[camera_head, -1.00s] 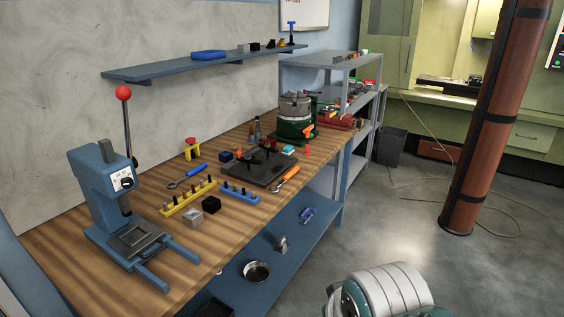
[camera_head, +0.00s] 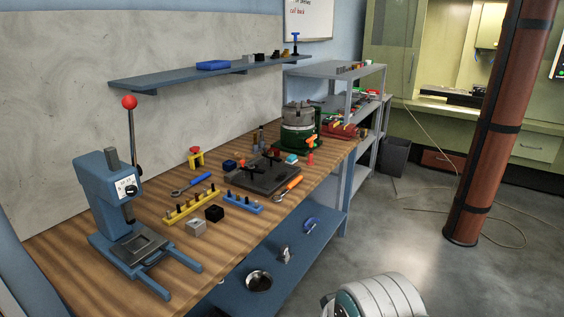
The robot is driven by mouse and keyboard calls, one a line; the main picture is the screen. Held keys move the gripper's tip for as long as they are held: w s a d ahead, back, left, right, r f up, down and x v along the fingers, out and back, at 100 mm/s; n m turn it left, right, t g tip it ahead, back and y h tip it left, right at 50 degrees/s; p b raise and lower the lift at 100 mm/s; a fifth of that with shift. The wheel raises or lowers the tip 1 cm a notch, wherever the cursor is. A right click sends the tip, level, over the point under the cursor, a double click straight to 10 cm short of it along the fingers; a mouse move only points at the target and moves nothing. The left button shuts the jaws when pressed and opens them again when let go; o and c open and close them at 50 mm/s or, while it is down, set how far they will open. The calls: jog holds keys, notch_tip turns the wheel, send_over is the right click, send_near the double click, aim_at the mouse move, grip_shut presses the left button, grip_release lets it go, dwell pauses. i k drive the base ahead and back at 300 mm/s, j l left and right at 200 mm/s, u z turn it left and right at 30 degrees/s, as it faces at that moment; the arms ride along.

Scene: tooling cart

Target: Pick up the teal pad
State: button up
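A small teal pad (camera_head: 291,159) with a pale top lies on the wooden bench top (camera_head: 78,262), towards its far part. It sits just right of a black fixture plate (camera_head: 258,182) with upright clamps, and left of a small red piece (camera_head: 310,159). A green machine with a grey round top (camera_head: 298,125) stands just behind it. My gripper is not in view; only a rounded white and dark green part of my arm shows at the bottom right.
A blue press (camera_head: 112,195) with a red-knobbed lever stands at the near left. An orange-handled tool (camera_head: 288,188), yellow and blue peg racks and small blocks lie on the bench. A wall shelf (camera_head: 160,78) hangs above. A brown column (camera_head: 492,130) stands right; the floor between is open.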

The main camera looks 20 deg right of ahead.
aim_at(291, 160)
jog(key=i+l+u, duration=0.2)
jog(key=u, duration=0.2)
jog(key=i+l+u, duration=0.15)
jog(key=u, duration=0.3)
jog(key=i+l+u, duration=0.1)
jog(key=l, duration=0.3)
jog(key=i+l+u, duration=0.1)
jog(key=l, duration=0.3)
jog(key=i+l+u, duration=0.1)
jog(key=l, duration=0.3)
jog(key=i+l+u, duration=0.1)
jog(key=l, duration=0.3)
jog(key=i+l+u, duration=0.1)
jog(key=l, duration=0.35)
jog(key=i+l, duration=0.1)
jog(key=l, duration=0.4)
jog(key=i+l, duration=0.15)
jog(key=l, duration=0.3)
jog(key=i+l, duration=0.1)
jog(key=l, duration=0.4)
jog(key=i+l, duration=0.15)
jog(key=l, duration=0.35)
jog(key=i+l, duration=0.1)
jog(key=l, duration=0.35)
jog(key=u, duration=0.05)
